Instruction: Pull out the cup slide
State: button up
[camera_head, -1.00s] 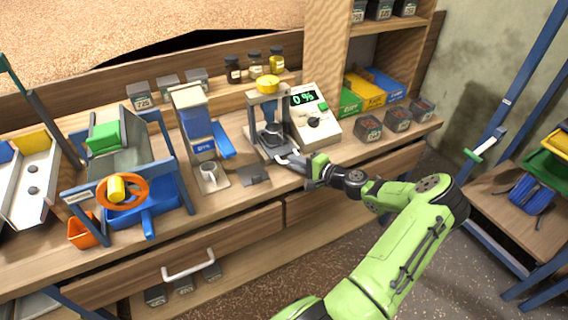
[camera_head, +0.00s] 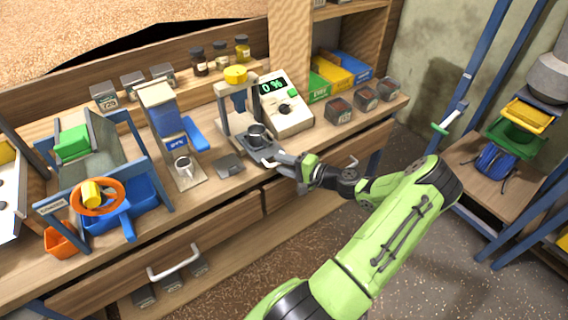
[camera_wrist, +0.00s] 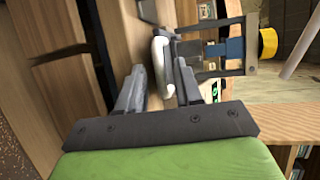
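The cup slide (camera_head: 262,152) is a dark tray under a grey press with a yellow knob (camera_head: 235,74). A dark metal cup (camera_head: 257,134) stands upright on it, and the slide juts out from the press front. My gripper (camera_head: 279,160) is at the slide's front end. In the wrist view, the pale handle (camera_wrist: 160,62) lies between the two spread fingers of my gripper (camera_wrist: 160,72). The right finger appears close to the handle's inner side; a gap shows at the left finger. Exact contact cannot be told.
A meter reading 0 % (camera_head: 286,103) stands right of the press. A blue dispenser with a cup (camera_head: 183,165) and a dark flat block (camera_head: 229,165) are to the left. A drawer handle (camera_head: 174,263) juts out below the bench. The floor in front is clear.

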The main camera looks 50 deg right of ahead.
jog(key=p+v, duration=0.2)
jog(key=v, duration=1.3)
jog(key=shift+s, duration=0.45)
jog(key=shift+a, duration=0.1)
jog(key=w+a+r+n+g+y+p, duration=0.1)
jog(key=w+a+r+n+g, duration=0.5)
jog(key=a, duration=0.4)
jog(key=w+a+r+n+g+y+p, duration=0.1)
jog(key=w+a+r+n+g+p, duration=0.1)
jog(key=w+a+r+n+g, duration=0.6)
jog(key=s+a+r+n+t+h+p, duration=0.1)
jog(key=s+a+r+t+h, duration=0.1)
jog(key=s+a+r, duration=0.3)
jog(key=s+a+r+n+t+h+p, duration=0.1)
jog(key=s+a+r+n+t+h, duration=0.1)
jog(key=s+a+r, duration=0.3)
jog(key=s+a, duration=0.3)
jog(key=a, duration=0.4)
jog(key=shift+s+n, duration=0.3)
jog(key=shift+s, duration=0.05)
